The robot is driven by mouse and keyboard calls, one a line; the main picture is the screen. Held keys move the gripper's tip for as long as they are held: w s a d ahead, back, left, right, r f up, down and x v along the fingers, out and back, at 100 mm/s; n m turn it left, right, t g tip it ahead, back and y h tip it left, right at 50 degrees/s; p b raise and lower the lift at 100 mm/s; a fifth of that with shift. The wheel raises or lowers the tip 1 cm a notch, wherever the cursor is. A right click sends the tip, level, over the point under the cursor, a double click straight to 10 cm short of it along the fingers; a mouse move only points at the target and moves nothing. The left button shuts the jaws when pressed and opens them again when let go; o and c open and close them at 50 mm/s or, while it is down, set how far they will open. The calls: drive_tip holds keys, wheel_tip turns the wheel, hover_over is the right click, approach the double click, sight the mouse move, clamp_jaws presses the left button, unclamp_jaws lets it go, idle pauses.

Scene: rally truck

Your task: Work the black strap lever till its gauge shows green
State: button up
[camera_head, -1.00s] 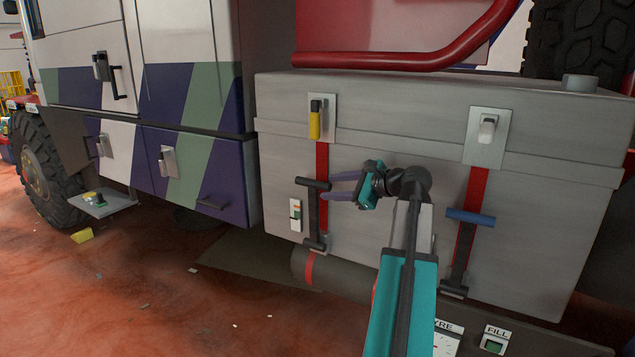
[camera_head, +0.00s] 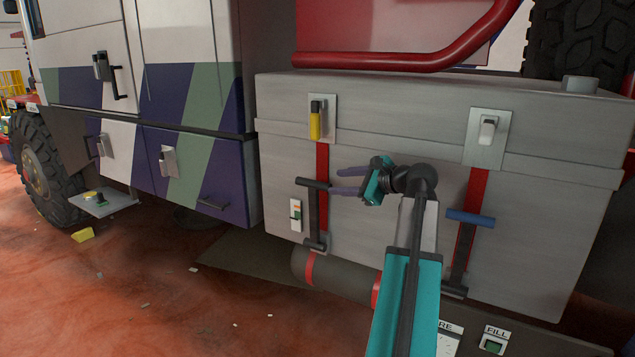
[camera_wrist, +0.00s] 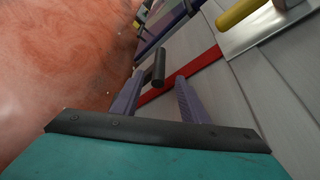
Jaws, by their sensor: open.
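The black strap lever (camera_head: 313,184) is a dark T-handle on the left red strap (camera_head: 322,162) of the grey box. Its bar lies across the strap, and its dark arm runs down to a bracket. The gauge (camera_head: 295,215) is a small white plate left of the lever, with green and orange-red marks too small to read. My gripper (camera_head: 344,182) is open and empty, just right of the handle and apart from it. In the wrist view the handle (camera_wrist: 156,66) shows beyond and between my fingertips (camera_wrist: 158,88). The wrist view does not show the gauge.
A second red strap with a blue-handled lever (camera_head: 470,217) is to the right. A yellow latch (camera_head: 315,121) and a white latch (camera_head: 487,130) sit above the straps on the grey box (camera_head: 400,130). A dark cylinder (camera_head: 335,272) lies below.

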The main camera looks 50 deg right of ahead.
sight(317, 183)
drive_tip(key=p+x, duration=0.2)
drive_tip(key=x, duration=0.9)
drive_tip(key=shift+w+p, duration=0.15)
drive_tip(key=shift+p, duration=0.15)
drive_tip(key=shift+c, duration=0.2)
